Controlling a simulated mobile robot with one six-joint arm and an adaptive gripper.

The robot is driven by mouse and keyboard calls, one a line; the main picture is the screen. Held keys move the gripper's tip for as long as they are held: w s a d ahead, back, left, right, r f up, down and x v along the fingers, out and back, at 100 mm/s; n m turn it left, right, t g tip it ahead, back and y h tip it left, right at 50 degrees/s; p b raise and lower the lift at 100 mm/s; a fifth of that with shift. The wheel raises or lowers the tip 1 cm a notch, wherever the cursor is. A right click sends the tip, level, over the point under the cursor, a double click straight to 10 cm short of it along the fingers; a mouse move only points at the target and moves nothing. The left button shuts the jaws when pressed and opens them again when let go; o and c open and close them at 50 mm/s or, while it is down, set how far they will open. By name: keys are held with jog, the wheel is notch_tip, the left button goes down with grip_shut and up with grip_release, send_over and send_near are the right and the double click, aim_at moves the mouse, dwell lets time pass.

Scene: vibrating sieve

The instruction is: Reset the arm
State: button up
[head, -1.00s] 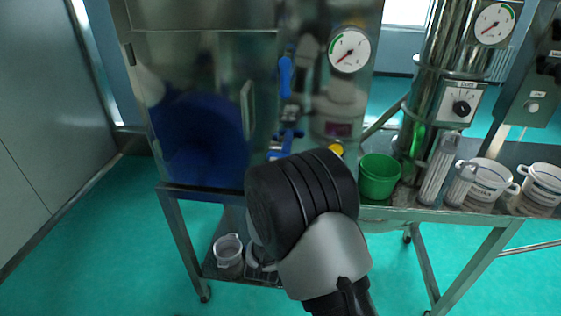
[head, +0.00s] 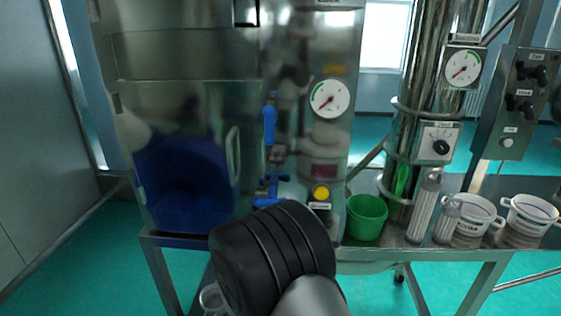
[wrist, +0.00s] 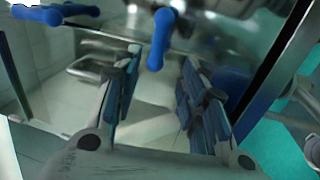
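My arm (head: 272,256) shows in the head view as a black ribbed joint and a grey link in front of the steel machine (head: 180,110). My gripper itself cannot be made out in that view. In the wrist view my gripper (wrist: 160,75) is open, its two blue-padded fingers well apart with nothing between them. A blue handle (wrist: 160,38) shows beyond the fingertips, with a second blue lever (wrist: 45,13) at top left. I cannot tell the exact gap between fingers and handle.
The machine carries a gauge (head: 330,98), a blue valve handle (head: 269,124) and a yellow button (head: 321,193). On the table to the right stand a green cup (head: 366,217), clear cylinders (head: 424,208) and white tubs (head: 474,214). Green floor (head: 90,270) is open at left.

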jog(key=s+d+r+m+g+y, duration=0.3)
jog(key=d+r+m+g, duration=0.4)
jog(key=r+m, duration=0.1)
jog(key=s+d+m+g, duration=0.2)
jog(key=s+d+m, duration=0.1)
jog(key=s, duration=0.7)
jog(key=s+d+m+g+h, duration=0.1)
jog(key=s+d+m+g, duration=0.2)
jog(key=s+d, duration=0.3)
jog(key=s+d+f+m+g+h, duration=0.1)
jog(key=s+d+m+g, duration=0.2)
jog(key=s, duration=1.1)
jog(key=shift+s+d, duration=0.15)
jog(key=shift+d, duration=0.8)
